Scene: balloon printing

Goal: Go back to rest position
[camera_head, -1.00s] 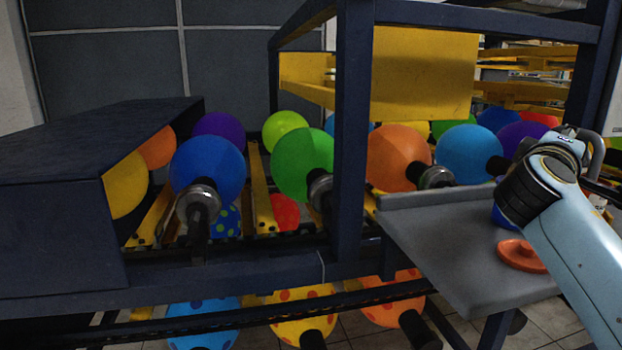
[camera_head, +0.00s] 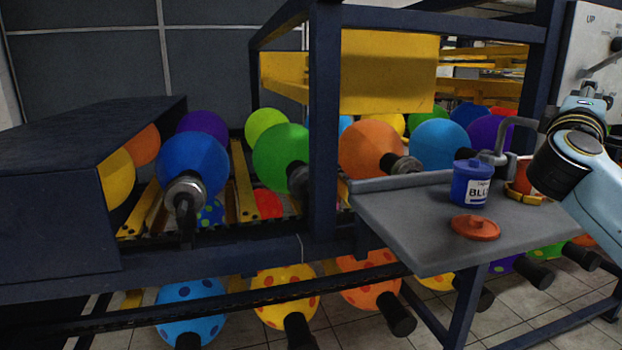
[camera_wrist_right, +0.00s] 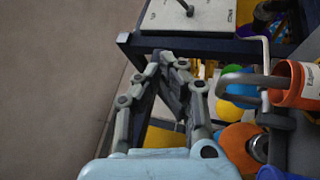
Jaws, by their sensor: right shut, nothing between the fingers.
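My right gripper shows in the wrist view (camera_wrist_right: 168,60). Its fingers come together and hold nothing. In the head view the right arm's wrist (camera_head: 575,150) is at the right edge, over the right end of the grey shelf (camera_head: 400,215). The fingers do not show clearly in the head view. My left gripper is in neither view.
On the shelf stand a blue can (camera_head: 470,184), an orange pot (camera_head: 521,178), partly hidden by my arm, and an orange lid (camera_head: 475,227). A grey bent pipe (camera_wrist_right: 245,80) passes near my gripper. A control box (camera_head: 590,50) stands at the right. Balloons fill the rack.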

